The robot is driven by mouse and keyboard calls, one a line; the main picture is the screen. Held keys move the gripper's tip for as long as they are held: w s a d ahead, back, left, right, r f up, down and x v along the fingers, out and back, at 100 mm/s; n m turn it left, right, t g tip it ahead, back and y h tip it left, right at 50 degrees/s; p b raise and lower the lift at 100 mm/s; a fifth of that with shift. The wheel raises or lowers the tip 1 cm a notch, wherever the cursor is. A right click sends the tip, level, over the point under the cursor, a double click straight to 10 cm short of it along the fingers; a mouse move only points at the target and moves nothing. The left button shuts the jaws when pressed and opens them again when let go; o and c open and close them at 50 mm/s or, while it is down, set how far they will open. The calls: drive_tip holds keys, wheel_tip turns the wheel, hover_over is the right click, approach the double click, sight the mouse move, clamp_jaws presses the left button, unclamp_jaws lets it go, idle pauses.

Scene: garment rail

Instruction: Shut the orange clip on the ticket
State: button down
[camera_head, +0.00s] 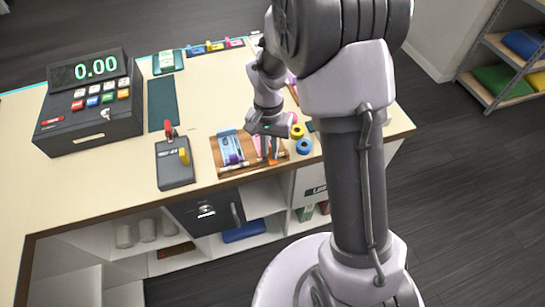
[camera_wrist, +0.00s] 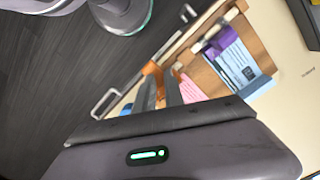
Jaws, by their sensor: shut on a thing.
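The orange clip (camera_head: 273,160) is at the right part of a wooden board (camera_head: 232,172) near the counter's front edge; it also shows in the wrist view (camera_wrist: 151,68). My gripper (camera_head: 267,147) reaches down over the board. In the wrist view its two dark fingers (camera_wrist: 160,85) are closed on the orange clip, which is partly hidden between them. A pink ticket (camera_wrist: 189,90) lies right beside the fingers, partly covered by them. I cannot tell how far the clip's jaws are closed on it.
A blue ticket (camera_wrist: 236,62) with a purple clip (camera_wrist: 218,42) lies beside the pink one. Yellow (camera_head: 297,132) and blue (camera_head: 303,147) rings sit right of the board. A card terminal (camera_head: 175,169) and a cash register (camera_head: 90,105) stand to the left.

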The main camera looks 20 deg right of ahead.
drive_tip(key=shift+w+d+f+n+t, duration=0.15)
drive_tip(key=shift+w+t, duration=0.2)
drive_tip(key=shift+w, duration=0.45)
drive_tip(key=shift+w+d+f+n+t, duration=0.15)
drive_tip(key=shift+w+t, duration=0.2)
drive_tip(key=shift+w, duration=0.4)
drive_tip(key=shift+a+r+p, duration=0.1)
drive_tip(key=shift+r+p, duration=0.2)
drive_tip(key=shift+r, duration=0.05)
drive_tip(key=w+r+p, duration=0.2)
drive_tip(key=r+p, duration=0.1)
drive_tip(key=shift+w+a, duration=0.2)
drive_tip(key=r+p, duration=0.1)
drive_tip(key=s+r+p, duration=0.1)
drive_tip(key=r, duration=0.1)
drive_tip(key=r+p, duration=0.1)
drive_tip(key=shift+s+d+r, duration=0.1)
drive_tip(key=shift+s+r, duration=0.25)
drive_tip(key=shift+s, duration=0.05)
